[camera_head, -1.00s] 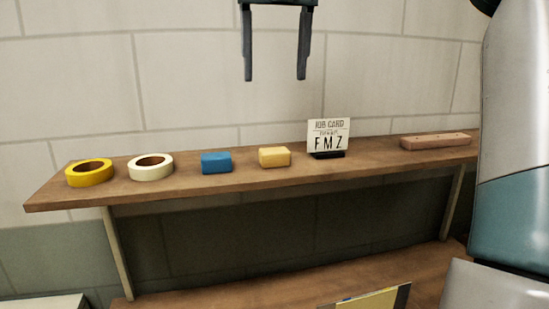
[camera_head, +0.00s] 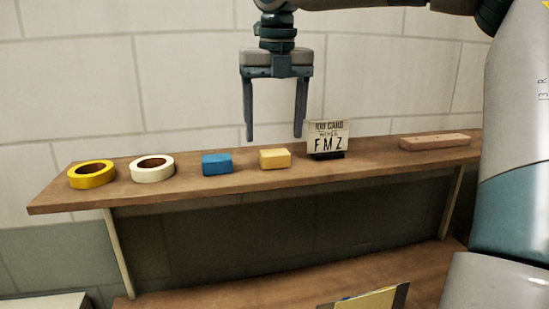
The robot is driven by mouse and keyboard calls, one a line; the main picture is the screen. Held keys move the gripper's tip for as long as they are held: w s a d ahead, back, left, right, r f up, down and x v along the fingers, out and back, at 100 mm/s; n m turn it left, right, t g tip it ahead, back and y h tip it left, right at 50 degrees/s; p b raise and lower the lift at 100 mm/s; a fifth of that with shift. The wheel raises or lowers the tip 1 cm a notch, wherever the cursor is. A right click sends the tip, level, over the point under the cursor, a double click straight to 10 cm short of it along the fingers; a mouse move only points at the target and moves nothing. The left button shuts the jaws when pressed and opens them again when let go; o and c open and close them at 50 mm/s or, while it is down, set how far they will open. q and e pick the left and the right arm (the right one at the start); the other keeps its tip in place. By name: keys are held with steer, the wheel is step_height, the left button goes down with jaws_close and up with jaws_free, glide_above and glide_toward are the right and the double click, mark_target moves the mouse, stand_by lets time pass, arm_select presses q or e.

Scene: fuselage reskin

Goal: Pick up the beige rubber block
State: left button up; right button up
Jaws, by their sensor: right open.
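The beige rubber block (camera_head: 275,159) is a small yellowish-beige block lying on the wooden shelf (camera_head: 230,190), between a blue block and a job card. My right gripper (camera_head: 273,138) points down with its two fingers spread apart. It is open and empty, just above the beige block in the picture, and its fingertips do not touch it. How far it is in depth from the block is hard to tell. My left gripper is not in view.
The blue block (camera_head: 217,163) is left of the beige one. The job card (camera_head: 328,138) stands close on its right. A white tape roll (camera_head: 152,168), a yellow tape roll (camera_head: 92,174) and a long pinkish-brown bar (camera_head: 435,141) also lie on the shelf.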

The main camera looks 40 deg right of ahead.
mark_target(275, 152)
steer(key=shift+d+f+p, duration=0.1)
steer(key=shift+f+p, duration=0.35)
steer(key=f, duration=0.1)
steer(key=f+p, duration=0.1)
steer(key=f, duration=0.1)
steer(key=shift+w+d, duration=0.25)
steer(key=shift+d, duration=0.05)
steer(key=shift+w+f+p, duration=0.1)
steer(key=shift+f+p, duration=0.2)
steer(key=shift+f, duration=0.3)
steer(key=c, duration=1.1)
